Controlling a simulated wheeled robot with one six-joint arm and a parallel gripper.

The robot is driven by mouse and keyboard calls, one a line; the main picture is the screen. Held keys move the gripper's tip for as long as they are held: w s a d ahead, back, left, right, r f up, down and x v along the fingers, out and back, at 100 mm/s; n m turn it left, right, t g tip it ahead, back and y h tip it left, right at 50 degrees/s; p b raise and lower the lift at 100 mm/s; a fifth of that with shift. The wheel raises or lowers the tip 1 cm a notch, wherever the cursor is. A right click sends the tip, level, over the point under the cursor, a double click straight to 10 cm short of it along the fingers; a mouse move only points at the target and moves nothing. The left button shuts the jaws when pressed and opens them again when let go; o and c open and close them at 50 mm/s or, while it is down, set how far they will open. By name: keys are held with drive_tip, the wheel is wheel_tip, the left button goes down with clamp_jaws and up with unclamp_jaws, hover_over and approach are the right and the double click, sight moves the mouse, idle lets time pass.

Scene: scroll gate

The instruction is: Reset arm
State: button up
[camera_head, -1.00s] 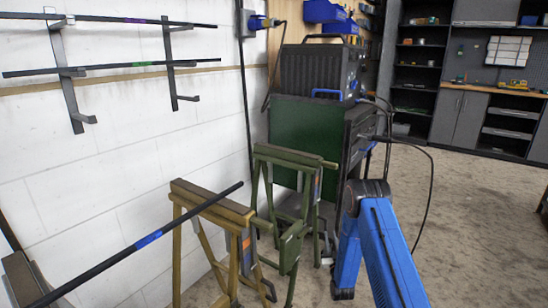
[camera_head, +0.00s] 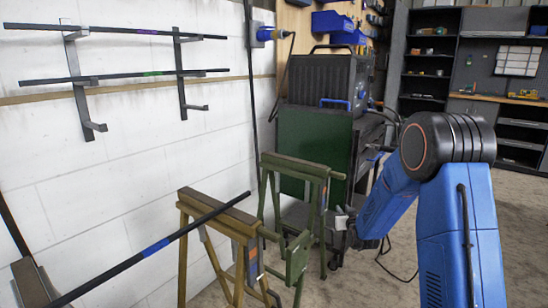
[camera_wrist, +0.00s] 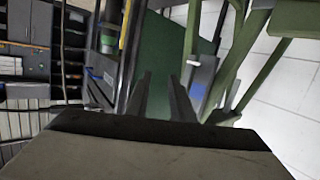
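My blue arm (camera_head: 455,220) is bent on the right of the head view, its elbow raised and its forearm sloping down to the left. In the wrist view my gripper (camera_wrist: 160,82) has its two dark fingers apart, with nothing between them but background. A green cabinet side (camera_wrist: 163,55) shows beyond the fingers. I cannot make out the fingers clearly in the head view. A dark bar with a blue band (camera_head: 156,247) rests across the tan sawhorse (camera_head: 222,212), away from my arm.
Two more bars lie on the wall rack (camera_head: 77,80). A green sawhorse (camera_head: 295,165) stands before the green cabinet (camera_head: 305,138), which bears a dark machine (camera_head: 318,77). Cables hang beside my arm. Shelves (camera_head: 424,60) stand at the back; open floor (camera_head: 515,205) lies at right.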

drive_tip(key=s+r+g, duration=0.2)
drive_tip(key=s+r, duration=0.3)
drive_tip(key=s, duration=0.4)
drive_tip(key=s+r+g, duration=0.2)
drive_tip(key=s+r, duration=0.2)
drive_tip(key=s, duration=0.5)
drive_tip(key=s+r+g, duration=0.2)
drive_tip(key=s+r, duration=0.3)
drive_tip(key=s, duration=0.4)
drive_tip(key=s+f+m+g, duration=0.1)
drive_tip(key=s+g, duration=0.3)
drive_tip(key=s, duration=2.9)
drive_tip(key=shift+a+g, duration=0.4)
drive_tip(key=shift+w+f, duration=0.1)
